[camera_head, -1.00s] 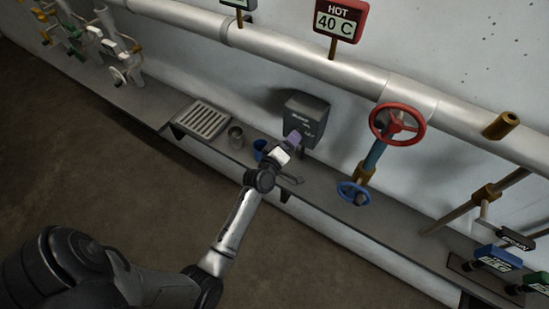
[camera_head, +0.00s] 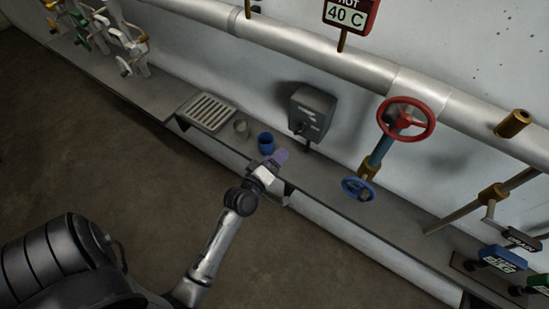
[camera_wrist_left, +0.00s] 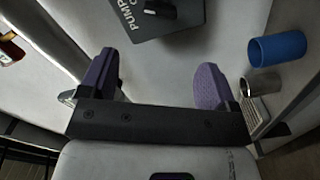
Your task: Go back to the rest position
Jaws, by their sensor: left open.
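My left gripper (camera_head: 279,158) is open and empty at the front edge of the shelf, in front of the grey box and right of the blue cup. Its purple fingertips (camera_wrist_left: 154,84) stand wide apart in the left wrist view, with nothing between them. The grey box (camera_head: 312,113) is on the wall; in the left wrist view its face (camera_wrist_left: 150,15) reads "PUMP". My right gripper is not in view.
A blue cup (camera_head: 266,143), a metal cup (camera_head: 241,128) and a drain grate (camera_head: 207,111) are on the shelf. A red handwheel (camera_head: 406,119) and a blue handwheel (camera_head: 358,189) are to the right. The floor in front is clear.

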